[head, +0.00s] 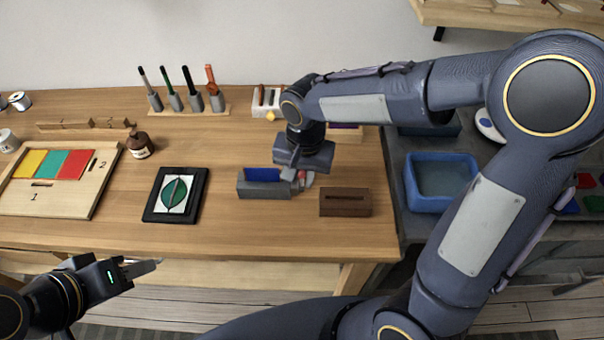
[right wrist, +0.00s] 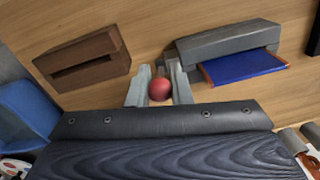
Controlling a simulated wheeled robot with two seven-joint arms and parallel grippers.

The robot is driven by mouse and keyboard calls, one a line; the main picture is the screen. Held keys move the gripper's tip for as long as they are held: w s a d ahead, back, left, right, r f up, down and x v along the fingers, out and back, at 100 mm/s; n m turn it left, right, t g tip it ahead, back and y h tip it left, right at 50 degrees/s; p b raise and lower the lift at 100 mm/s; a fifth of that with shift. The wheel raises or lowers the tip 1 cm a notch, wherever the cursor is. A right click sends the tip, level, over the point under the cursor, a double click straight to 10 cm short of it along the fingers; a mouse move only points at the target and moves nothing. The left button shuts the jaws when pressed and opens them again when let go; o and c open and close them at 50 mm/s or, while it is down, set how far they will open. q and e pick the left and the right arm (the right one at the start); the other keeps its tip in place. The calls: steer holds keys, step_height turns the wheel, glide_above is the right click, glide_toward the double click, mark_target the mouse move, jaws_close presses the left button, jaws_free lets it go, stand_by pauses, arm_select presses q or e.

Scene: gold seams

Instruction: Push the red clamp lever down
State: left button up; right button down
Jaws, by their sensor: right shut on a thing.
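The clamp is a grey block (head: 262,190) near the table's front edge, with a blue piece (head: 261,174) in it. In the right wrist view the grey clamp (right wrist: 225,42) is at the upper right with its blue piece (right wrist: 242,67). The red clamp lever's round knob (right wrist: 159,89) sits between the fingers of my right gripper (right wrist: 160,88), which is shut on it. In the head view the right gripper (head: 299,178) is at the clamp's right end and mostly covers the lever. My left gripper (head: 148,267) is in front of the table, away from the clamp; its finger gap is unclear.
A brown slotted block (head: 345,202) stands just right of the clamp. A black framed leaf panel (head: 175,196) lies to the left. A rack with several upright tools (head: 187,108) is behind. A blue tray (head: 441,179) is on the right-hand bench.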

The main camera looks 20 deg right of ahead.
mark_target(302, 217)
steer(key=s+f+t+b, duration=0.1)
steer(key=t+b, duration=0.1)
steer(key=b, duration=0.3)
steer(key=s+f+t+h+b, duration=0.1)
steer(key=t+b, duration=0.1)
steer(key=b, duration=0.3)
steer(key=s+a+f+t+b, duration=0.1)
steer(key=t+b, duration=0.1)
steer(key=b, duration=0.4)
steer(key=shift+h, duration=0.3)
steer(key=f+t+b, duration=0.1)
steer(key=t+b, duration=0.1)
steer(key=b, duration=0.4)
steer(key=s+f+t+h+b, duration=0.1)
steer(key=t+b, duration=0.1)
steer(key=b, duration=0.5)
steer(key=t+b, duration=0.2)
steer(key=b, duration=0.4)
steer(key=shift+s+a+f+t+h, duration=0.15)
steer(key=shift+s+f+t+h, duration=0.15)
steer(key=shift+s+f+h, duration=0.1)
steer(key=shift+t+b, duration=0.3)
steer(key=shift+b, duration=0.6)
steer(key=shift+r, duration=0.1)
steer(key=c, duration=1.3)
jaws_free()
steer(key=shift+s+r, duration=0.1)
